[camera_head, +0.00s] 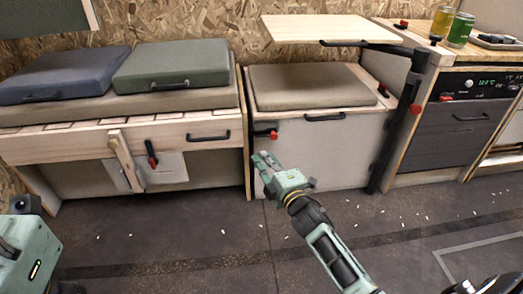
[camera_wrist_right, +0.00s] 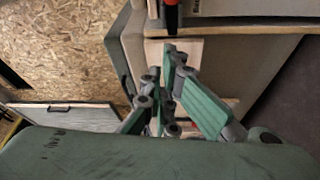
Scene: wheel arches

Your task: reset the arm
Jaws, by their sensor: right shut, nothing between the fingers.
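My right arm reaches in from the bottom of the head view, a pale green and black link. Its gripper (camera_head: 263,160) is shut and empty, in front of the low cabinet's left edge and just below a red-tipped latch (camera_head: 273,134). I cannot tell from here whether it touches the cabinet. In the right wrist view the green fingers (camera_wrist_right: 170,52) are together, pointing at a pale wood panel, with nothing between them. My left gripper is not in view; only a green part of my body shows at the lower left of the head view.
A wooden bench (camera_head: 75,140) with cushions stands left. The cabinet (camera_head: 330,150) has a seat cushion and a raised wooden tabletop (camera_head: 330,28) above it. The dark floor (camera_head: 180,235) in front is mostly clear, with small white bits.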

